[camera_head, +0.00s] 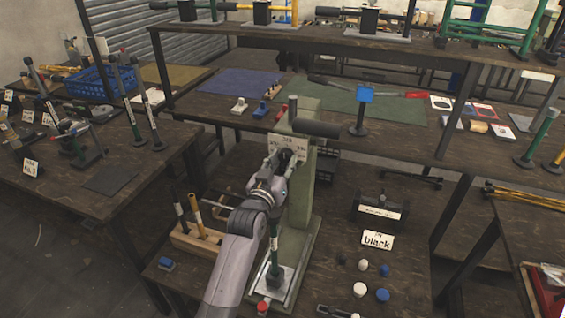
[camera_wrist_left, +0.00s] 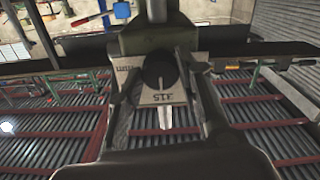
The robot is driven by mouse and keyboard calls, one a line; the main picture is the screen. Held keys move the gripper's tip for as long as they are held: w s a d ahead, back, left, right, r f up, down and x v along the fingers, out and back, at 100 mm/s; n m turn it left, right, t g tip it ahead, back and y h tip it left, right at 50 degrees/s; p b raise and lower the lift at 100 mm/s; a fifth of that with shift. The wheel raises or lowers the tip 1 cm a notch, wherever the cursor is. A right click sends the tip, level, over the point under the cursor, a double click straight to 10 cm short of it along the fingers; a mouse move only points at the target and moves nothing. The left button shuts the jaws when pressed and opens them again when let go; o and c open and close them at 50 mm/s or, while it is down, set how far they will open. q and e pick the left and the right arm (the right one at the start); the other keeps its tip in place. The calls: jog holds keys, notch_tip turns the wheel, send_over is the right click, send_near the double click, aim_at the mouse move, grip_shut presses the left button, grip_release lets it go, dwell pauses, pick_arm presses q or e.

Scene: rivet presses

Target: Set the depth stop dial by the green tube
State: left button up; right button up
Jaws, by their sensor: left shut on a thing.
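An olive-green rivet press (camera_head: 302,195) stands on the middle table. The white plate (camera_head: 279,143) of its depth stop dial faces my left arm; printed marks on it are too small to read there. In the left wrist view the dial's dark round knob (camera_wrist_left: 160,70) sits over the white plate, with figures upside down below it. My left gripper (camera_head: 282,168) is shut on the knob, one finger on each side. A dark green tube (camera_head: 274,240) stands upright on the press base, just right of my left forearm. My right gripper is not in view.
A wooden block (camera_head: 196,241) with upright tubes stands left of my arm. The press's dark handle (camera_head: 315,129) sticks out right above the dial.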

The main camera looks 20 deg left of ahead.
pick_arm(q)
jog(key=shift+m, duration=0.3)
jog(key=shift+r+m+p, duration=0.1)
jog(key=shift+m+p, duration=0.75)
jog(key=shift+m, duration=0.15)
jog(key=m+p, duration=0.1)
jog(key=m, duration=0.1)
jog(key=shift+m, duration=0.4)
jog(key=m+p, duration=0.1)
jog(key=m, duration=0.2)
jog(key=shift+m+p, duration=0.3)
jog(key=shift+m, duration=1.3)
jog(key=o, duration=1.2)
jog(key=shift+c, duration=0.2)
